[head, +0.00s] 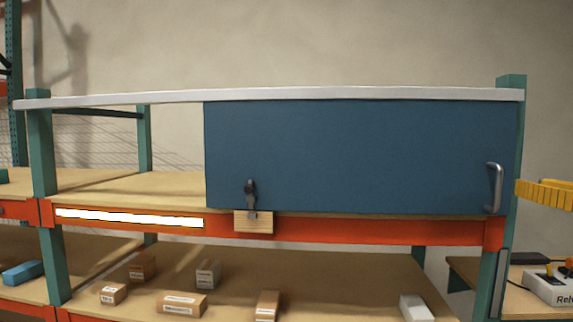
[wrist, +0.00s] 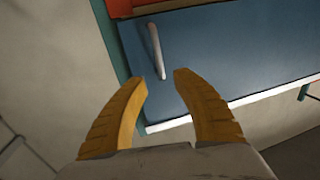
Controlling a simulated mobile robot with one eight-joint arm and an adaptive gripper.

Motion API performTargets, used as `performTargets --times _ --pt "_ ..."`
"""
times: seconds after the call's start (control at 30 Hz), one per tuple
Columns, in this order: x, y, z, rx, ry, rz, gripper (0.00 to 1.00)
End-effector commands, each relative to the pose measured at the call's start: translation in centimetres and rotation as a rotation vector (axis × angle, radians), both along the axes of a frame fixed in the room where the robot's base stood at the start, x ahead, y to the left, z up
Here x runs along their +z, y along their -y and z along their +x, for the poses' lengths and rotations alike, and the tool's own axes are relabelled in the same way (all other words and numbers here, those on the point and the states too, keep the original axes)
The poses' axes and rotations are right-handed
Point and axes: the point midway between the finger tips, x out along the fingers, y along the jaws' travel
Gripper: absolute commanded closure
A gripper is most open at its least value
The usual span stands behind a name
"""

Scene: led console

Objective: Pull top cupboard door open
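The cupboard door (head: 345,155) is a flat blue panel on the top level of the rack, and it looks shut. A grey metal bar handle (head: 495,187) stands upright near its right edge. In the head view, part of my yellow gripper (head: 546,193) shows at the right edge, to the right of the handle and apart from it in the picture. In the wrist view, my gripper (wrist: 160,85) has its two yellow fingers spread with nothing between them. The handle (wrist: 156,52) shows just beyond the fingertips, on the blue door (wrist: 215,55).
A dark latch (head: 250,195) on a wooden block (head: 253,222) sits at the door's lower left. A green post (head: 508,150) stands beside the handle. Several small boxes lie on the lower shelf (head: 345,275). A side table (head: 520,285) holds a white control box (head: 550,287).

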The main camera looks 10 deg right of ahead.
Motion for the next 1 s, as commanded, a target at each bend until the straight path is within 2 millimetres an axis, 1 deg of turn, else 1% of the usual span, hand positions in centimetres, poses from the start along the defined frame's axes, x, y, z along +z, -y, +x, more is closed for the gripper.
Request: performTargets --times 0.03,0.2,0.3,0.4,0.5,0.6,0.83,0.87,0.9,0.93,0.97,1.0 --pt "0.2 -0.1 1.1 0.005 0.0 0.0 0.66" --pt "0.2 0.0 4.6 0.006 -0.001 0.001 0.66" --pt "0.2 0.1 6.4 0.004 -0.001 0.001 0.66" --pt "0.1 0.1 7.7 0.004 -0.001 0.001 0.66" --pt "0.1 0.2 8.4 0.002 -0.002 0.001 0.66" --pt "0.0 0.2 8.8 0.002 -0.002 0.001 0.66" --pt "0.0 0.2 8.8 0.002 -0.002 0.001 0.66" --pt "0.0 0.2 8.8 0.001 -0.002 0.001 0.73" --pt "0.0 0.2 8.8 0.001 -0.002 0.001 0.85" --pt "0.0 0.2 8.8 0.001 -0.002 0.001 0.95" --pt "0.0 0.2 8.8 0.002 -0.002 0.001 1.0" --pt "0.0 0.2 8.8 0.001 -0.002 0.001 1.0"
